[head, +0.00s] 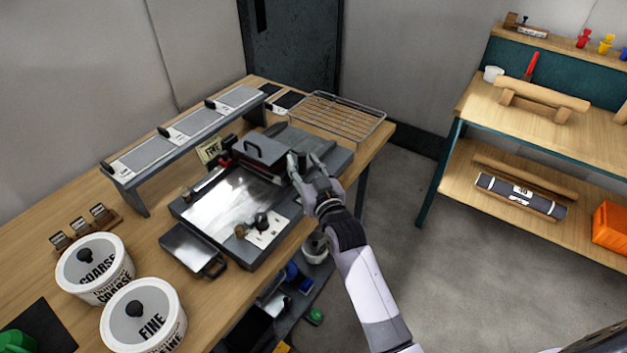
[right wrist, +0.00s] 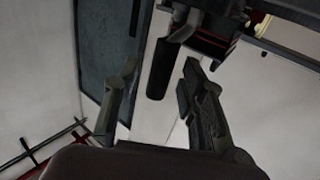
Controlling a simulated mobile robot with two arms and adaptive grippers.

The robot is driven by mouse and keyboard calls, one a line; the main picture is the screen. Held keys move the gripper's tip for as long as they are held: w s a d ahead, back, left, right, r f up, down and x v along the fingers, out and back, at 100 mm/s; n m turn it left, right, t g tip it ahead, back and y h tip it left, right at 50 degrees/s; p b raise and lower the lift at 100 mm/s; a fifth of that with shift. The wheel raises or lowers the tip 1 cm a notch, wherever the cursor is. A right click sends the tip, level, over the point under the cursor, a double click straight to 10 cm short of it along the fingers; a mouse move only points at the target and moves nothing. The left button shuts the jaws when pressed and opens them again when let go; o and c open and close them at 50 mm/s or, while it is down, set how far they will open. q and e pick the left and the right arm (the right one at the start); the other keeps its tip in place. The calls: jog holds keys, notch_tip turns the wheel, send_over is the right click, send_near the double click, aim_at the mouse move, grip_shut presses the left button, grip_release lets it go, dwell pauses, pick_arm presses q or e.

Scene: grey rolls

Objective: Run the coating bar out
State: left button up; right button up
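The coating machine (head: 238,203) is a dark flat bed with a shiny plate, lying on the wooden bench. A dark carriage block (head: 260,152) with a loop handle on top sits across its far end; I take this to hold the coating bar, which I cannot make out. My right gripper (head: 307,160) is at the carriage's right end. In the right wrist view its two fingers (right wrist: 155,90) stand apart. A black cylindrical grip (right wrist: 159,70) hangs in the gap between them, with space visible on both sides. My left gripper is out of view.
A raised rack (head: 185,142) with grey panels stands behind the machine. A wire rack (head: 338,114) lies at the bench's far right. A small black tray (head: 190,250) and tubs marked COARSE (head: 95,268) and FINE (head: 143,318) are at near left. Open floor (head: 440,270) lies right.

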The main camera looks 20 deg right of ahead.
jog(key=s, duration=1)
jog(key=shift+s+d, duration=0.25)
jog(key=shift+d, duration=0.1)
